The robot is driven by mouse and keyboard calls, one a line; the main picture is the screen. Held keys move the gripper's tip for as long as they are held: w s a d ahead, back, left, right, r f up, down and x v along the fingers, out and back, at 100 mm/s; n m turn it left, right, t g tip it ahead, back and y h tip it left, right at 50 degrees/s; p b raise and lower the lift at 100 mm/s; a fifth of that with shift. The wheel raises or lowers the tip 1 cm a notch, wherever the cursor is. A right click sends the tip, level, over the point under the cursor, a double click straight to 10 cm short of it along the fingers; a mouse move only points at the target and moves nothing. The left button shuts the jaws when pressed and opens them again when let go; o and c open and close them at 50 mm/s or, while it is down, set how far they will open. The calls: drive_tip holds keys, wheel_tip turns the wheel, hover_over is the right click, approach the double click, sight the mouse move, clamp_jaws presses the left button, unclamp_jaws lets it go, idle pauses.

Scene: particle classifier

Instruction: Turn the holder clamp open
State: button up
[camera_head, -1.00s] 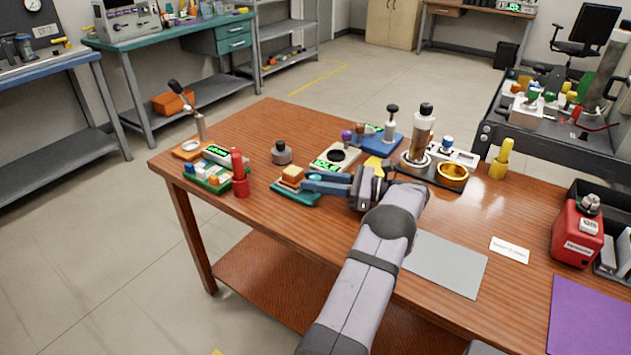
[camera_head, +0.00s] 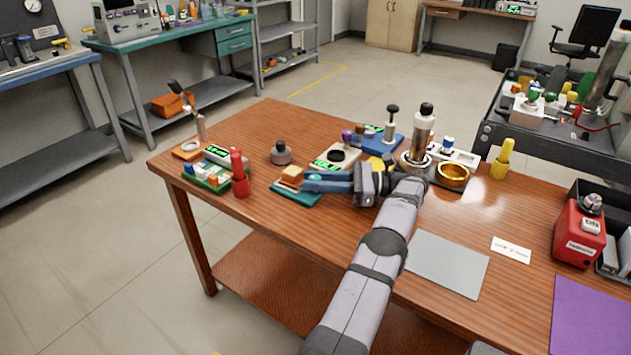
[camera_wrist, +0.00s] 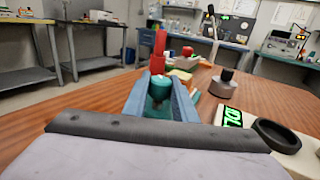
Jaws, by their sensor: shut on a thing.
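My gripper (camera_head: 310,182) reaches left across the wooden table, its blue fingers low beside a teal base (camera_head: 290,196) with a tan block (camera_head: 291,174) on it. In the wrist view, a round green-teal knob (camera_wrist: 160,86) sits between my two fingers, and they are shut on it. I take this knob to be part of the holder clamp. In the head view my fingers hide it, and its turn angle cannot be told. A red upright bottle-like piece (camera_head: 239,172) stands just beyond the fingertips; it also shows in the wrist view (camera_wrist: 158,52).
A scale with a green display (camera_head: 328,164) and a grey weight (camera_head: 281,153) stand close behind the fingers. A tall metal cylinder (camera_head: 423,132) and a gold dish (camera_head: 453,172) stand near my wrist. A grey mat (camera_head: 450,265) lies flat, with bare tabletop around it.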

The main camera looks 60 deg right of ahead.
sight(316, 177)
drive_tip(key=o, duration=1)
drive_tip(key=shift+o, duration=0.2)
drive_tip(key=shift+r, duration=0.1)
wheel_tip(316, 177, up, 10)
drive_tip(key=shift+f+p, duration=0.1)
drive_tip(key=shift+p, duration=0.9)
